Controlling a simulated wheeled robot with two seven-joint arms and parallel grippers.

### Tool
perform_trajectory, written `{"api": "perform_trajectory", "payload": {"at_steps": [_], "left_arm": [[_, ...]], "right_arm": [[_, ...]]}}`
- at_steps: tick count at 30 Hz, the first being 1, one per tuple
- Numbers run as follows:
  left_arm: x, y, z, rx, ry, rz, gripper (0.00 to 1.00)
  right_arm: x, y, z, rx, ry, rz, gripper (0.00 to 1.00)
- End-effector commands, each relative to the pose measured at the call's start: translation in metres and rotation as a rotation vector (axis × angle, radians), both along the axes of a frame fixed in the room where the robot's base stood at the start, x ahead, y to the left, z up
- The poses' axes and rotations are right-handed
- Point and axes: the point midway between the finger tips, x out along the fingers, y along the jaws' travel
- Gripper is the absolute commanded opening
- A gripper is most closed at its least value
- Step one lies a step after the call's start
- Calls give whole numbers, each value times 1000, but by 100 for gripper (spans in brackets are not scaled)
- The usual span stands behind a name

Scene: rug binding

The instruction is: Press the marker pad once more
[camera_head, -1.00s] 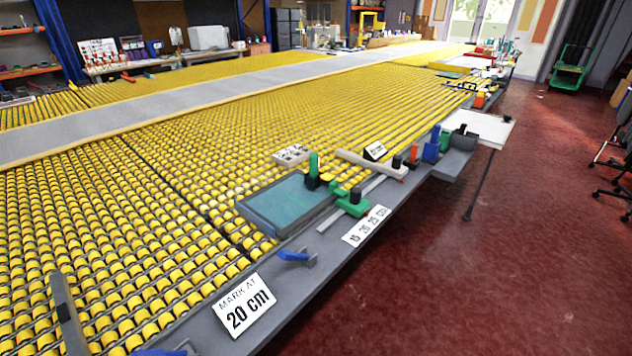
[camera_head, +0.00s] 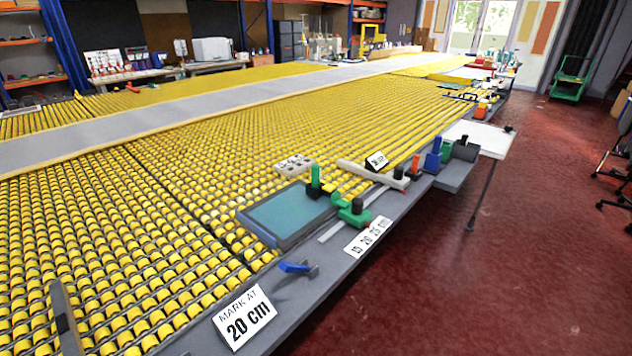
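A teal pad in a dark blue-grey frame (camera_head: 288,214), which looks like the marker pad, lies at the table's front edge beside the yellow rollers. A green upright handle (camera_head: 315,177) stands on a dark block at its far right corner. A green block with a black knob (camera_head: 355,212) sits just right of the pad on a thin metal rule (camera_head: 352,217). A white card (camera_head: 370,236) with centimetre figures lies in front. A sign reading "MARK AT 20 cm" (camera_head: 245,318) stands nearer. Neither of my grippers shows, and nothing is seen touching the pad.
A small blue-handled tool (camera_head: 296,268) lies between sign and pad. A grey bar (camera_head: 66,318) stands at the lower left. A pale bar (camera_head: 373,173), a blue block (camera_head: 433,160) and a dark cylinder (camera_head: 466,149) line the edge beyond. The red floor (camera_head: 460,290) at right is open.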

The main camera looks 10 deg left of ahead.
Motion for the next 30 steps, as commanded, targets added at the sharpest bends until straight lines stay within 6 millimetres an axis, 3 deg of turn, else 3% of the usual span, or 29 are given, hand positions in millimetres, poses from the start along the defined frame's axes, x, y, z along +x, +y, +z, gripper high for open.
{"api": "perform_trajectory", "payload": {"at_steps": [1,3,30], "left_arm": [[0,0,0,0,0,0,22],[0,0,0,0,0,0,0],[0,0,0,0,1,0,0]], "right_arm": [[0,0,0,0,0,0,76],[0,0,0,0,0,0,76],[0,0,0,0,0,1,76]]}}
